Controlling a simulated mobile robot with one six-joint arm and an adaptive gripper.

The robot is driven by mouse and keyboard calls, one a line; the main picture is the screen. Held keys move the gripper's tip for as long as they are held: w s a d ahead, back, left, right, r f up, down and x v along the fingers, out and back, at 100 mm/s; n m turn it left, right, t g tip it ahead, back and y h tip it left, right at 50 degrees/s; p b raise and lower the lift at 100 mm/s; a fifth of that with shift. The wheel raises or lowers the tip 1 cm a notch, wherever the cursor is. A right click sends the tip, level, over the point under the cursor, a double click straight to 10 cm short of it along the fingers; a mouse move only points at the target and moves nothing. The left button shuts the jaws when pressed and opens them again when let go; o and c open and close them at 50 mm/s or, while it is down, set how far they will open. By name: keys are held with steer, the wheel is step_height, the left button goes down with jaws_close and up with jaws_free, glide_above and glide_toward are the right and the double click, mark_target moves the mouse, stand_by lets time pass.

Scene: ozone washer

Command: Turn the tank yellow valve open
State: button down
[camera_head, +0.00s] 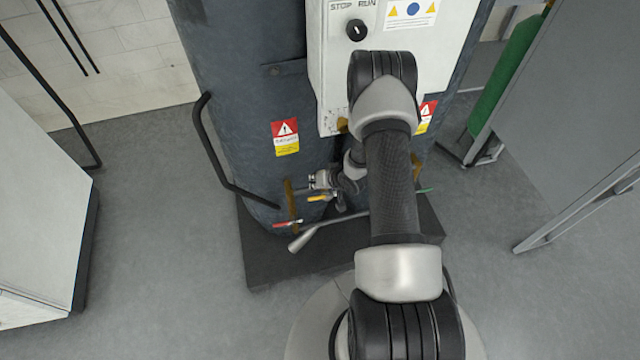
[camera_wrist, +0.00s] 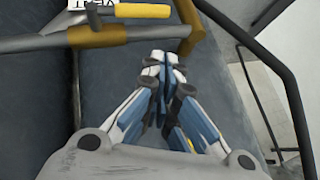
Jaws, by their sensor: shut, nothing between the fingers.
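The tank (camera_head: 225,80) is a tall dark grey-blue cylinder in the head view. A small yellow valve handle (camera_head: 318,198) shows low at its front, just below my gripper (camera_head: 313,181). In the wrist view a yellow handle (camera_wrist: 143,11) lies sideways along a grey pipe with brass fittings, near the top edge. My gripper (camera_wrist: 165,62) is shut and empty there, its fingertips just below the pipe and the brass elbow, apart from the yellow handle. A bit of yellow also shows behind the fingers, mostly hidden. My arm hides part of the tank front.
A red handle (camera_head: 287,223) and a grey pipe (camera_head: 315,230) are low at the tank's front; a green handle (camera_head: 423,190) is to the right. A black bent rail (camera_head: 213,155) runs down the tank's left side. A control box (camera_head: 335,20) is above.

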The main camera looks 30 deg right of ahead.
steer(key=a+r+p+v, duration=0.1)
steer(key=a+p+v, duration=0.1)
steer(key=v, duration=0.7)
steer(key=s+a+f+t+h+b, duration=0.2)
steer(key=s+f+t+h+b, duration=0.15)
steer(key=s+b, duration=0.25)
steer(key=s+f+b+x, duration=0.1)
steer(key=b+x, duration=0.3)
steer(key=x, duration=0.8)
steer(key=shift+d+f+n+h, duration=0.3)
steer(key=shift+f+n+h, duration=0.15)
steer(key=shift+f, duration=0.15)
steer(key=shift+w, duration=0.1)
